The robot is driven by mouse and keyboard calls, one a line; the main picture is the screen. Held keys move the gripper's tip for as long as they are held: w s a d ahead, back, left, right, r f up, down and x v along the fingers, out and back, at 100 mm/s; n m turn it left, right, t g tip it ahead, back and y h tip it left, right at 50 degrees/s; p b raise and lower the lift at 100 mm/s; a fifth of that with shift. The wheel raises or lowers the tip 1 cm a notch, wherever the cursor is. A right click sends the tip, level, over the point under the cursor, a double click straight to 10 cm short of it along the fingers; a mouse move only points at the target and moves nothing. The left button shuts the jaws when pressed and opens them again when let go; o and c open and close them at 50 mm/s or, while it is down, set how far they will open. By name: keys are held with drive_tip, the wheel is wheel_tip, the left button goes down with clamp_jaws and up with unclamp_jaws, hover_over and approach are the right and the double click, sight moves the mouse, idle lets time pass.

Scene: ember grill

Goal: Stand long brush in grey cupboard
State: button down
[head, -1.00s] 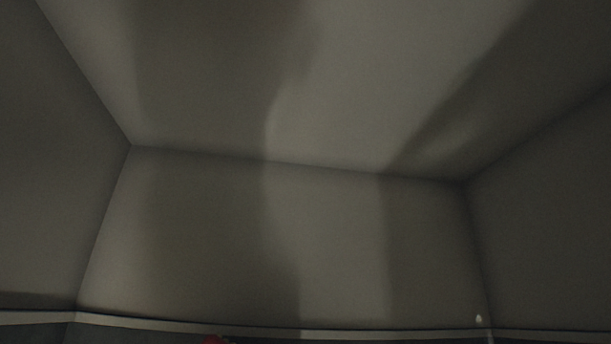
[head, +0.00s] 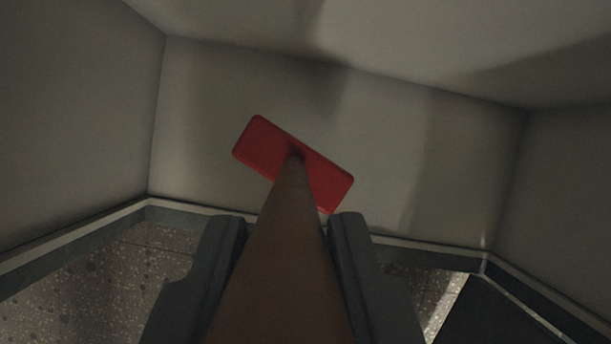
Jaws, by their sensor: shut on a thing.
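The long brush (head: 330,182) has a brown round handle and a red rectangular block at its far end. The handle runs up from the bottom centre of the picture, and the block shows tilted against the pale wall. My gripper (head: 287,220) is shut on the handle, with one dark grey finger on each side of it. The near end of the handle is out of the picture, and any bristles are hidden. I cannot make out the grey cupboard for certain.
Plain grey walls (head: 410,160) meet at corners to the left and right, with a pale ceiling above. A light strip and dark band run along their foot. Speckled floor (head: 110,290) shows at lower left. A dark flat-sided shape (head: 480,315) stands at lower right, unclear what.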

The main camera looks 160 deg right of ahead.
drive_tip(key=shift+f, duration=3.55)
drive_tip(key=c, duration=1.2)
unclamp_jaws()
drive_tip(key=v, duration=1.2)
